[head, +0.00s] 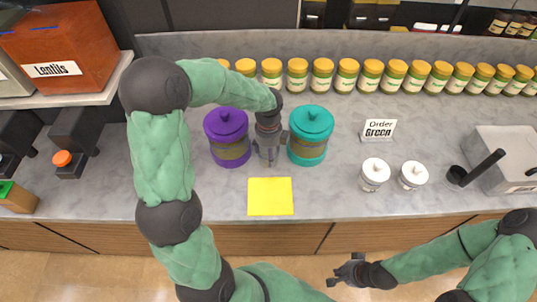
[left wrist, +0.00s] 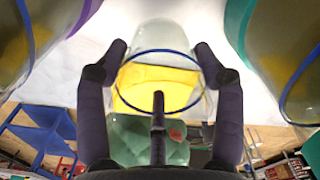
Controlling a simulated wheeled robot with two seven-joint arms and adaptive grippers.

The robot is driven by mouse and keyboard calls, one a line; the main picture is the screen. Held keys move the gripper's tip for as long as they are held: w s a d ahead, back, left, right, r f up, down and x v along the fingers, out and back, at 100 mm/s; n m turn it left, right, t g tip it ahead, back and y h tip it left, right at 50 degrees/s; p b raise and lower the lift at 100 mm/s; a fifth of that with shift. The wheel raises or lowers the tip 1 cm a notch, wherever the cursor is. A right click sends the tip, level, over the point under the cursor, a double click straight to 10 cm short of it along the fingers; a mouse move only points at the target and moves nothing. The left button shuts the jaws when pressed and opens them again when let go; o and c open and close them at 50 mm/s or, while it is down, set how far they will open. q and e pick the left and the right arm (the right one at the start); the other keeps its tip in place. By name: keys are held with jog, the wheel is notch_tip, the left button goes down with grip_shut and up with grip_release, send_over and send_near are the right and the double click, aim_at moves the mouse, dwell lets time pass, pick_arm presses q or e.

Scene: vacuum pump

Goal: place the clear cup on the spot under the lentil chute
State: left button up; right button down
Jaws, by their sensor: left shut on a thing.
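My left gripper (head: 268,152) is shut on the clear cup (left wrist: 165,38), low over the counter between two canisters. In the left wrist view the cup has a blue rim and sits between the fingers (left wrist: 158,85). In the head view the cup is mostly hidden by the gripper. The red-brown lentil box (head: 62,45), labelled "Lentils", stands on a raised shelf at the upper left. A dark chute (head: 75,130) is below it, with an orange-topped piece (head: 63,160) beneath. My right gripper (head: 348,272) is open and empty, in front of the counter.
A purple canister (head: 228,137) and a teal canister (head: 310,135) flank the left gripper closely. A yellow square (head: 270,196) lies in front. Several jars (head: 347,75) line the back. Two white jars (head: 375,173) and an "Order Green" sign (head: 378,130) stand right.

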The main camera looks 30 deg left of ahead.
pick_arm(q)
jog(key=s+d+r+p, duration=0.2)
jog(key=s+d+r, duration=0.5)
jog(key=s, duration=0.5)
notch_tip(320, 180, up, 2)
jog(key=shift+r, duration=0.25)
jog(key=shift+s, duration=0.15)
